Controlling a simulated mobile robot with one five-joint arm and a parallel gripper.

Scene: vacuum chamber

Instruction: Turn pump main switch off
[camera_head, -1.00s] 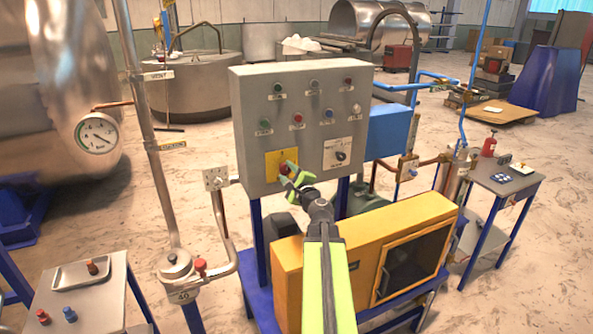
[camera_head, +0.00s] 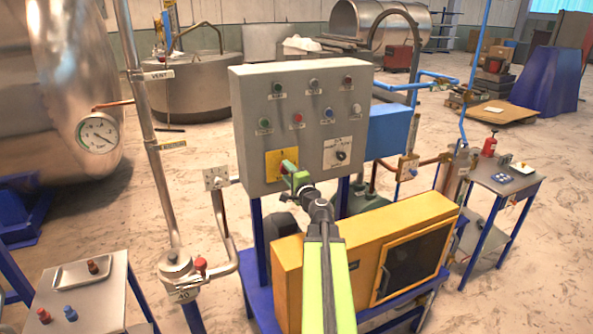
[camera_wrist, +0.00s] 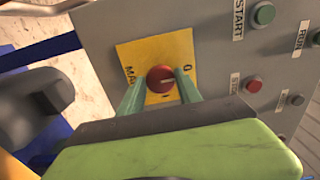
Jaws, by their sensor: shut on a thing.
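The pump main switch is a red round knob (camera_wrist: 161,79) on a yellow plate (camera_wrist: 155,55) marked "MAIN" in the wrist view. The yellow plate (camera_head: 280,163) sits at the lower left of the grey control panel (camera_head: 255,110) in the head view. My gripper (camera_wrist: 160,90) has its green fingers on either side of the red knob, shut on it. A light mark on the knob's face lies roughly level in the wrist picture. In the head view my gripper (camera_head: 288,167) covers much of the knob.
Several coloured buttons (camera_head: 298,118) and a black selector knob (camera_head: 341,155) are on the same panel. A yellow cabinet (camera_head: 395,225) stands below the arm. A grey rounded part (camera_wrist: 25,105) is left of the panel in the wrist view.

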